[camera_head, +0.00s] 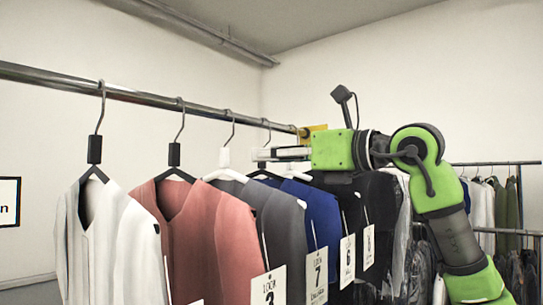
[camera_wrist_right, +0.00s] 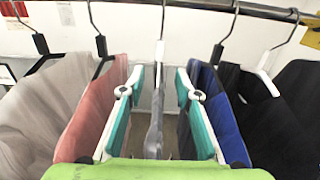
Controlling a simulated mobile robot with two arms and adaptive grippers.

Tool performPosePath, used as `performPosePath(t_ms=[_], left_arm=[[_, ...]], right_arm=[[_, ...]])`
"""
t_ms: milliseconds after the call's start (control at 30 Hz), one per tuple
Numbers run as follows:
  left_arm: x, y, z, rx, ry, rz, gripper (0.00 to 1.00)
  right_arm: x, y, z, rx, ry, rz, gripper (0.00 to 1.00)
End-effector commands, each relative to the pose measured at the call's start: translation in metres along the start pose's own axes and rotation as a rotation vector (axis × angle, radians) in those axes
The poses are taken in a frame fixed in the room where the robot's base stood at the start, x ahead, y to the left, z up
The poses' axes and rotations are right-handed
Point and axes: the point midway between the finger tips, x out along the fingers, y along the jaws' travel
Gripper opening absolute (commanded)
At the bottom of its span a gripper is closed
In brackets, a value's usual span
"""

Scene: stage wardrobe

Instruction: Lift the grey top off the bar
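The grey top (camera_head: 285,225) hangs on a white hanger (camera_head: 224,172) from the metal bar (camera_head: 140,97), between a pink top (camera_head: 200,225) and a blue one (camera_head: 321,215). My right gripper (camera_head: 262,154) reaches in from the right at about hanger-neck height. In the right wrist view my right gripper (camera_wrist_right: 159,82) is open, with one teal-padded finger on each side of the white hanger (camera_wrist_right: 160,50). The grey top (camera_wrist_right: 154,130) shows nearly edge-on between the fingers, with gaps on both sides. My left gripper is not in view.
A white top (camera_head: 110,240) hangs at the left end. Dark tops (camera_head: 377,205) hang behind the blue one, partly hidden by my arm. Numbered tags (camera_head: 318,270) hang off the sleeves. Another clothes rack (camera_head: 500,163) stands at the back right.

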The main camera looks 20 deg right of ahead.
Motion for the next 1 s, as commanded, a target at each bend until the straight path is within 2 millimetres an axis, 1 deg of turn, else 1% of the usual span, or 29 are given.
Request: performPosePath(t_ms=[33, 133, 267, 367, 667, 1000], left_arm=[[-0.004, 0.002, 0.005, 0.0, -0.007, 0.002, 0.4], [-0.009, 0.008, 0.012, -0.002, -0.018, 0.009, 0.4], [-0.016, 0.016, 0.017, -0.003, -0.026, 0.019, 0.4], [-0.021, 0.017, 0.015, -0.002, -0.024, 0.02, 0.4], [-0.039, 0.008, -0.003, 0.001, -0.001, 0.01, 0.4], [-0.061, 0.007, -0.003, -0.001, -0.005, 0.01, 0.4]], right_arm=[[0.006, 0.001, 0.002, 0.001, 0.002, 0.003, 0.31], [0.019, 0.001, 0.001, 0.001, 0.002, 0.002, 0.31], [0.035, 0.001, 0.002, 0.003, 0.003, 0.003, 0.31], [0.047, 0.001, 0.001, 0.003, 0.003, 0.003, 0.31], [0.083, 0.001, 0.002, 0.002, 0.003, 0.002, 0.31], [0.122, 0.0, 0.002, 0.003, 0.003, 0.001, 0.31]])
